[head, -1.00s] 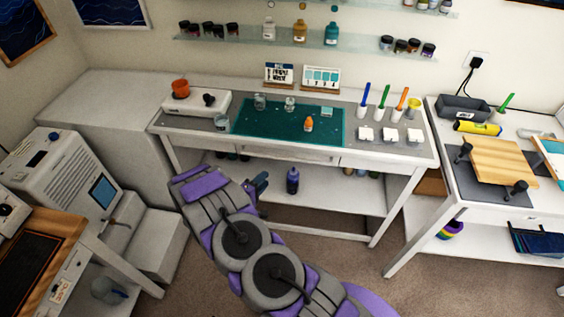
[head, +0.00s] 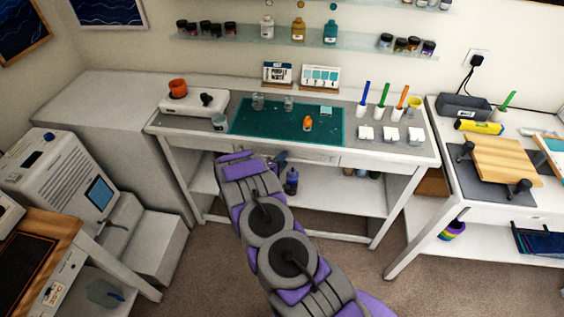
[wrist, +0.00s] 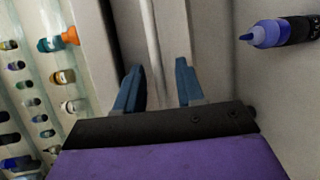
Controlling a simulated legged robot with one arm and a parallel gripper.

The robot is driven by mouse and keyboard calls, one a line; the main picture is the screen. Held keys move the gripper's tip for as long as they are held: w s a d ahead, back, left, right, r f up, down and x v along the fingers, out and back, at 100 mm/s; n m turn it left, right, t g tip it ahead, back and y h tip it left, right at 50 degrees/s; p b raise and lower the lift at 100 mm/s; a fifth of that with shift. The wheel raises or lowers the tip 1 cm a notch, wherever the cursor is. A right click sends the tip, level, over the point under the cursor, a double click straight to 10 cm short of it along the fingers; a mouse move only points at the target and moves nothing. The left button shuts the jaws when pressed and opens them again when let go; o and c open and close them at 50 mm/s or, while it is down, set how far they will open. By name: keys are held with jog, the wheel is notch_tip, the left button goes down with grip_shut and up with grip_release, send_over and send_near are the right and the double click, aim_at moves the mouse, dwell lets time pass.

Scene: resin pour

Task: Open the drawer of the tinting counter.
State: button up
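The tinting counter (head: 159,128) is a white table with a grey top and a teal mat. Its drawer (head: 318,156) is a white front below the middle of the top edge and looks shut. My gripper (head: 278,159) is just in front of the drawer, partly hidden by my arm. In the wrist view, my gripper (wrist: 159,88) has its two blue fingers apart. A thin pale bar (wrist: 151,50), which looks like the drawer handle, runs between the finger directions. I cannot tell whether the fingers touch it.
A dark purple bottle (head: 291,181) stands on the counter's lower shelf, close to my gripper; it also shows in the wrist view (wrist: 270,33). Cups, brushes and an orange-capped bottle (head: 307,123) stand on top. Carpet (head: 205,265) is clear before the counter.

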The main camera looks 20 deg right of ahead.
grip_shut()
dwell(0.3)
jog(key=shift+s, duration=0.1)
